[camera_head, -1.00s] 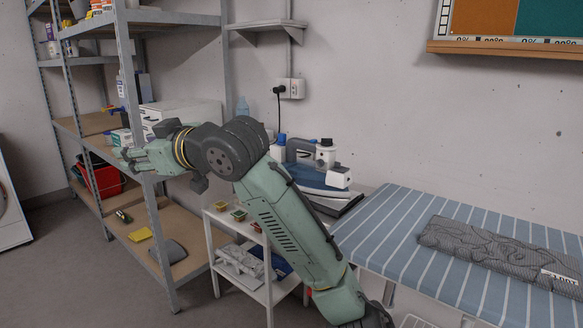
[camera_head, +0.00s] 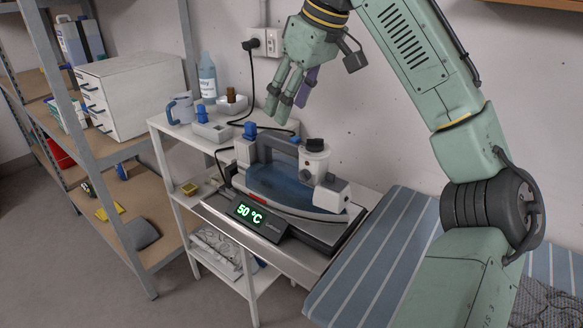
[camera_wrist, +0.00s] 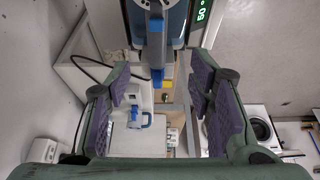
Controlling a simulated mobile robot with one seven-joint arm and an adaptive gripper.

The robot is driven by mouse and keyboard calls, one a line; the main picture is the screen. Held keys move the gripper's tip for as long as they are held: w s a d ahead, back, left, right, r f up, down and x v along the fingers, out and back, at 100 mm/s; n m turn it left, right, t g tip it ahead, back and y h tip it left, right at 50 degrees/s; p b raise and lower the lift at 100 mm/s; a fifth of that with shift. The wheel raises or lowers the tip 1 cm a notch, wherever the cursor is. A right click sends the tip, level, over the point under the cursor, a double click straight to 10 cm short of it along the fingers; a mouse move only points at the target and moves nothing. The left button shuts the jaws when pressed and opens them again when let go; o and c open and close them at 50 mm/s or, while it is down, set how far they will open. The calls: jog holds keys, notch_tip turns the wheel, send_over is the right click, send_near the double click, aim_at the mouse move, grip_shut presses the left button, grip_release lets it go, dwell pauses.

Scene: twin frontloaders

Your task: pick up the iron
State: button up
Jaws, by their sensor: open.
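The iron (camera_head: 283,190), blue and white with a dark handle, rests on its dark base with a lit "50 °C" display (camera_head: 250,212), on the white shelf stand beside the ironing board. It also shows in the wrist view at the top middle (camera_wrist: 157,30), only partly in frame. My gripper (camera_head: 287,108) points down above and slightly behind the iron in the head view, apart from it. In the wrist view its fingers are spread wide with nothing between the pads. The iron's far side is hidden.
A mug (camera_head: 180,108), a bottle (camera_head: 207,78) and small containers stand at the left of the stand. A dark cord runs from the wall socket (camera_head: 262,42) behind the iron. The striped ironing board (camera_head: 372,262) lies right; metal shelving stands left.

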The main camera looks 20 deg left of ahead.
aim_at(278, 135)
jog(key=shift+w+a+f, duration=0.15)
jog(key=shift+f, duration=0.2)
jog(key=x, duration=0.4)
jog(key=shift+a+f, duration=0.1)
jog(key=shift+f, duration=0.1)
jog(key=shift+p+x, duration=0.5)
jog(key=shift+x, duration=2.2)
grip_shut()
jog(key=shift+r, duration=0.1)
